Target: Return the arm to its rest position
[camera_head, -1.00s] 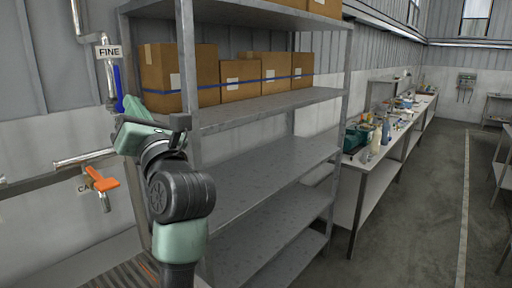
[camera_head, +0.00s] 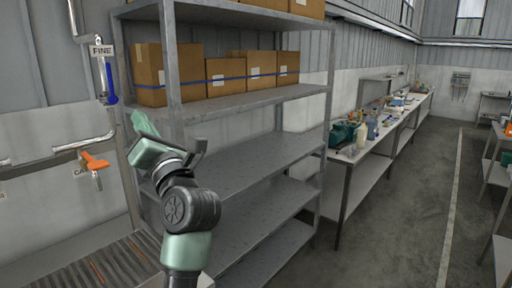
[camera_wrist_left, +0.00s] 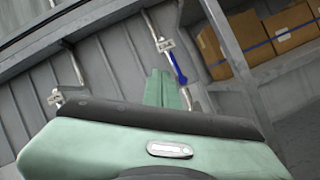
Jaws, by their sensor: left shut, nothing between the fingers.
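My left arm rises from the bottom in the head view, in front of the metal shelf's left post. Its pale green left gripper (camera_head: 141,120) points up and to the left, shut and empty. The shut fingers also show in the left wrist view (camera_wrist_left: 162,90), with nothing between them. A blue valve handle (camera_head: 112,97) hangs down below a "FINE" label, just above and left of the gripper and apart from it. It also shows in the wrist view (camera_wrist_left: 178,70). An orange valve handle (camera_head: 95,162) is lower left, clear of the arm. My right gripper is not in view.
The metal shelf (camera_head: 250,160) stands close beside and behind the arm, with cardboard boxes (camera_head: 224,76) on an upper level. A ribbed grate (camera_head: 105,268) lies at lower left. A cluttered workbench (camera_head: 385,150) runs along the wall. The floor (camera_head: 405,220) at right is open.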

